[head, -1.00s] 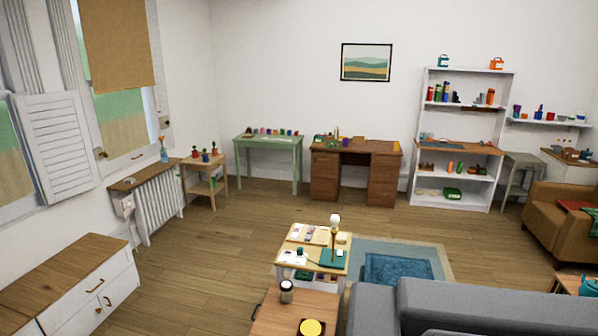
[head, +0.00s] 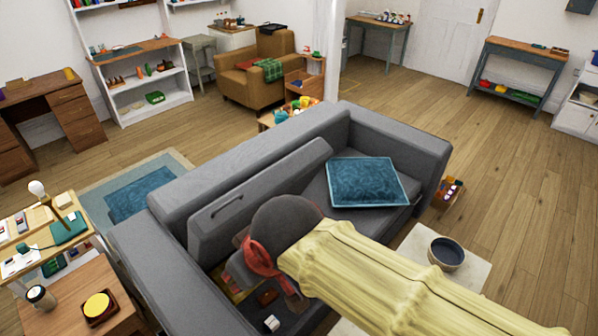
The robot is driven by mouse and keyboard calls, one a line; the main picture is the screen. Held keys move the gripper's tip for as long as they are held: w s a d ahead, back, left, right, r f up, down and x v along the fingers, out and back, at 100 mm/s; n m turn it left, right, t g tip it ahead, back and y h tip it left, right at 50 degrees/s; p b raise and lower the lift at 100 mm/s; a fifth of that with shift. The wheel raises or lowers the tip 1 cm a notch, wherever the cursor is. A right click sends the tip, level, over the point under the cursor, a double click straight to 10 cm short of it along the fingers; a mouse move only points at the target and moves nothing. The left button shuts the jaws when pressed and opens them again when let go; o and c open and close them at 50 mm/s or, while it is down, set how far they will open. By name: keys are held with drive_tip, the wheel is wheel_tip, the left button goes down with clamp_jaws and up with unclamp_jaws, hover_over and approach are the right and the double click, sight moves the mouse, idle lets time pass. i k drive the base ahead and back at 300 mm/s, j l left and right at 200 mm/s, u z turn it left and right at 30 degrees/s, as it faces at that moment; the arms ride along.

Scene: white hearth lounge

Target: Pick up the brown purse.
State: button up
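I cannot pick out the brown purse for certain. A small dark reddish-brown item (head: 267,298) lies on the near part of the grey sofa (head: 290,165), just beyond my arm; it is too small to identify. A dark item (head: 271,28) on top of the tan armchair is also too small to name. My arm reaches in from the lower right over the sofa. Its end, my gripper (head: 258,277), is partly hidden by the arm, and its fingers do not show clearly.
A blue cushion (head: 368,182) lies on the sofa seat. A small white item (head: 271,324) lies near the brown one. A pale table (head: 478,272) with a dark bowl (head: 446,254) stands right of the sofa. Wooden floor (head: 520,165) is open at the right.

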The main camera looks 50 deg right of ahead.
sight(267, 298)
drive_tip(key=k+z, duration=0.15)
drive_tip(key=z, duration=0.85)
drive_tip(key=k+j, duration=0.3)
drive_tip(key=k, duration=0.25)
